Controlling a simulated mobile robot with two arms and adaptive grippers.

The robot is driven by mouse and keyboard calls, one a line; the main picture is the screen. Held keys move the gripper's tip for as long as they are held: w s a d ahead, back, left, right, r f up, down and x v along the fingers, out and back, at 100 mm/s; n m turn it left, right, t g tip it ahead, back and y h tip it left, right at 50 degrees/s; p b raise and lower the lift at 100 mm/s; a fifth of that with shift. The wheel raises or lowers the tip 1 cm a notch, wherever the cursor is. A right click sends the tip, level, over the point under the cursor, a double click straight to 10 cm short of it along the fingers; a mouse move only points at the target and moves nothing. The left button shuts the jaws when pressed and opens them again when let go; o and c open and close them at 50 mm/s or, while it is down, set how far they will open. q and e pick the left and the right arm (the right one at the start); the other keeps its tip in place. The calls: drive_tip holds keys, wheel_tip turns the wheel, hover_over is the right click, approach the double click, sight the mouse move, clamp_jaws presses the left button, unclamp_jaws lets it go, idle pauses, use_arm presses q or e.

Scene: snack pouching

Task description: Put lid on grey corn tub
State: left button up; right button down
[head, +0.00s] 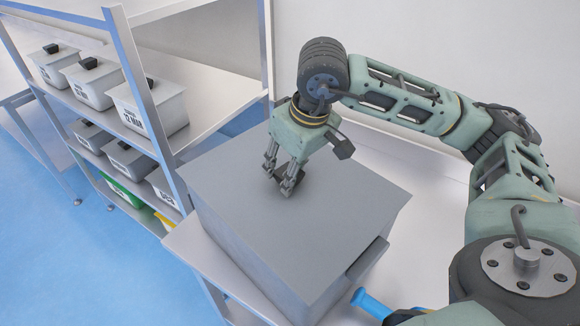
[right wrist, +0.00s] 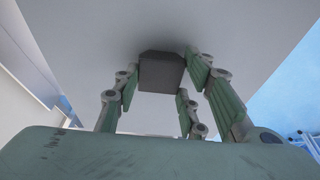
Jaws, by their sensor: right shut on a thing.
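The grey corn tub (head: 240,249) stands on a light table. The flat grey lid (head: 336,220) lies over its top and appears level. A dark knob (head: 289,191) is near the middle of the lid. My right gripper (head: 283,188) points down from above with its fingers around the knob; the right wrist view shows the fingers on both sides of the dark block (right wrist: 161,72), with the lid's grey surface (right wrist: 110,33) filling the background. Whether the lid is fully seated all round cannot be told. My left gripper is out of view.
A metal shelf rack (head: 150,60) on the left holds several lidded, labelled tubs (head: 148,107) on two levels. A dark handle (head: 368,259) sticks out at the tub's right side. A blue cylindrical thing (head: 371,303) lies near the tub's front right corner. A white wall is behind.

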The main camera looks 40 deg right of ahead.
drive_tip(key=c, duration=1)
unclamp_jaws()
drive_tip(key=v, duration=1.2)
drive_tip(key=shift+f, duration=0.1)
